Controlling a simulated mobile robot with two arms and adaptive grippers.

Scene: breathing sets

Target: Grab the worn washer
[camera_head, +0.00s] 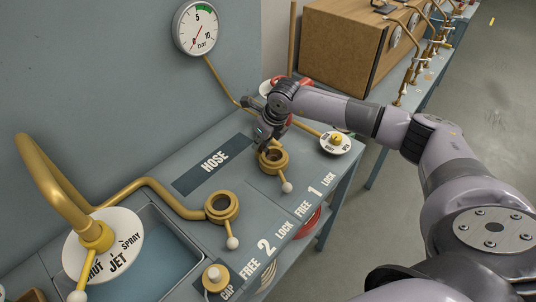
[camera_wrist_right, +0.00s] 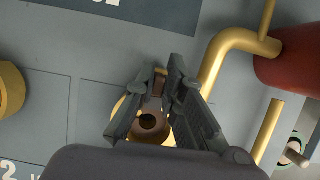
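My right gripper (camera_head: 268,142) points down at the brass hose coupling ring (camera_head: 273,160) at position 1 on the grey bench. In the right wrist view my right gripper's dark fingers (camera_wrist_right: 162,85) stand over this brass ring (camera_wrist_right: 122,108). A brown ring with a dark hole, likely the worn washer (camera_wrist_right: 150,122), shows between the fingers. I cannot tell whether the fingers touch it. In the head view the gripper and the ring hide the washer. My left gripper cannot be made out.
A second brass ring (camera_head: 222,207) with a white-knobbed lever sits at position 2. A sink with a curved brass pipe (camera_head: 50,190) and a round dial plate (camera_head: 105,250) is at left. A white dial (camera_head: 336,143) and red parts stand near the right gripper.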

